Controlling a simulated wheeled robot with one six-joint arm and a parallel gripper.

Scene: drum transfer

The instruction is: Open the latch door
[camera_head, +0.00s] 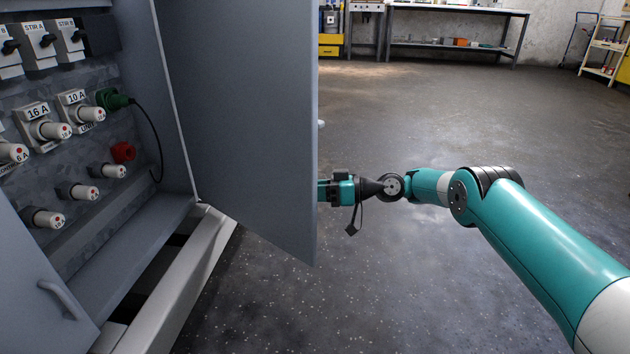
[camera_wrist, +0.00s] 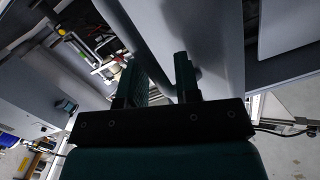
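A grey cabinet door (camera_head: 240,110) stands swung wide open on the right side of an electrical cabinet, its free edge towards my arm. No latch is clearly visible.
The cabinet interior holds several white fuse holders (camera_head: 50,132), a green plug (camera_head: 113,99) with a black cable, and a red socket (camera_head: 123,152). The floor (camera_head: 420,110) right of the door is clear. A workbench (camera_head: 450,45) and a shelf cart (camera_head: 605,50) stand far back.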

